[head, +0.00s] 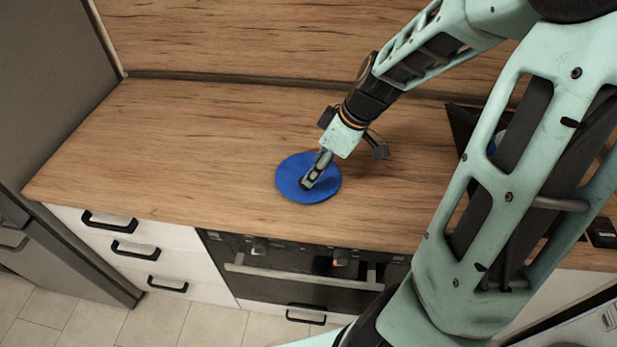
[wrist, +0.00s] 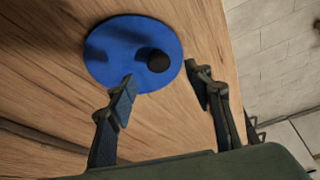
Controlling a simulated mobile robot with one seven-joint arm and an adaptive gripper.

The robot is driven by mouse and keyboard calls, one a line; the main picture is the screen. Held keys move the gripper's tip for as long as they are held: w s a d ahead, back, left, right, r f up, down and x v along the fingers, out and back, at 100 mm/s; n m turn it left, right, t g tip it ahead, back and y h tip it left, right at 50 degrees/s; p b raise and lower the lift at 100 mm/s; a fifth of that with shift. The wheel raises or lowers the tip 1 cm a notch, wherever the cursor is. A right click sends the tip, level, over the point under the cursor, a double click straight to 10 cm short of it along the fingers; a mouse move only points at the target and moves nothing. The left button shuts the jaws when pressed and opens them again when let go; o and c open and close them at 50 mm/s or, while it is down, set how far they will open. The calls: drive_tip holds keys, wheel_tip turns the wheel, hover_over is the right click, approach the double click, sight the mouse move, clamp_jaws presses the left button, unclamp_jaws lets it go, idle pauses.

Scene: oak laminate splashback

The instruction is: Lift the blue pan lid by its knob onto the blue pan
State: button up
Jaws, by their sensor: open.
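The blue pan lid (head: 293,181) lies flat on the wooden worktop, near its front edge. In the wrist view the lid (wrist: 125,65) is a plain blue disc with a dark round knob (wrist: 158,61). My gripper (head: 309,183) is over the lid in the head view. In the wrist view my gripper (wrist: 160,76) is open, with one finger to either side of the knob's line and nothing held. The knob shows beyond the gap between the fingertips. A small blue patch (head: 497,140) shows through my arm at the right; it may be the blue pan, mostly hidden.
The wooden worktop (head: 170,140) is clear left of the lid. A dark hob-like surface (head: 462,122) is partly hidden behind my arm. The oak splashback (head: 240,40) runs along the back. An oven (head: 290,275) and drawers (head: 130,245) are below the front edge.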

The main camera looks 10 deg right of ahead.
drive_tip(key=shift+b+x, duration=0.3)
drive_tip(key=shift+x, duration=2.8)
drive_tip(key=shift+w+d, duration=0.1)
drive_tip(key=shift+w, duration=0.05)
drive_tip(key=shift+c, duration=0.7)
clamp_jaws()
